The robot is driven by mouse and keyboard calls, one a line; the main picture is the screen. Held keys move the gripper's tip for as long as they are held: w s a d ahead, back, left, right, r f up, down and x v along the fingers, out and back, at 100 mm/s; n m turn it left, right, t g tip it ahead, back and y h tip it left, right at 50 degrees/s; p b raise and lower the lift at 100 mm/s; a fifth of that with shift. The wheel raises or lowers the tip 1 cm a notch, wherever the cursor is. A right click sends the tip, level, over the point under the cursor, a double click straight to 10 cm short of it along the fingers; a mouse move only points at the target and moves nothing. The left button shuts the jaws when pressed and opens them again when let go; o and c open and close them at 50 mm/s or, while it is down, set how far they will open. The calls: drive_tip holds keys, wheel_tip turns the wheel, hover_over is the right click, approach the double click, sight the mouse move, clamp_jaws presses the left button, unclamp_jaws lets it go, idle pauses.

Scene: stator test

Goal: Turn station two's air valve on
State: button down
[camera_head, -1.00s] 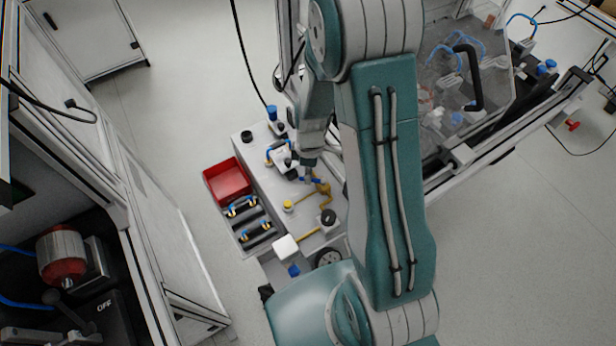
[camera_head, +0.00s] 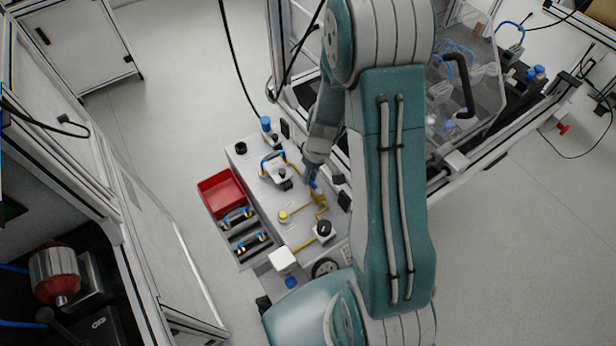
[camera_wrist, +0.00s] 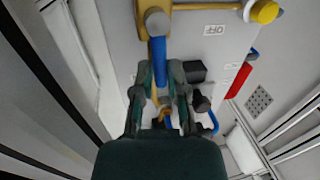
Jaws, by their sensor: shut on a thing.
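My gripper (camera_wrist: 160,92) is shut on the blue valve lever (camera_wrist: 157,60), with one finger on each side of it. The lever runs from a grey pivot (camera_wrist: 157,20) on yellow-brown pipework (camera_wrist: 205,5) back between the fingers. In the head view my gripper (camera_head: 314,176) reaches down to the valve's pipework (camera_head: 320,200) on a light grey bench unit (camera_head: 258,180). A label reading OFF (camera_wrist: 214,30) is on the panel beside the valve. The fingers partly hide the lever, and its exact angle is hard to tell.
A yellow knob (camera_head: 283,216) and a black knob (camera_head: 324,229) sit near the valve. A framed clear enclosure (camera_head: 466,80) stands to the right.

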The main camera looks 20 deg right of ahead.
drive_tip(key=shift+d+m, duration=0.15)
drive_tip(key=shift+m, duration=0.35)
drive_tip(key=c, duration=0.7)
unclamp_jaws()
drive_tip(key=shift+w, duration=0.1)
drive_tip(key=shift+w+d+r, duration=0.1)
drive_tip(key=shift+d+r, duration=0.3)
drive_tip(key=shift+r, duration=1.55)
drive_tip(key=shift+w+d+r, duration=0.1)
drive_tip(key=shift+d+r, duration=0.25)
drive_tip(key=shift+r, duration=1.6)
drive_tip(key=shift+w+d+r, duration=0.1)
drive_tip(key=shift+d+r, duration=0.3)
drive_tip(key=shift+r, duration=1.55)
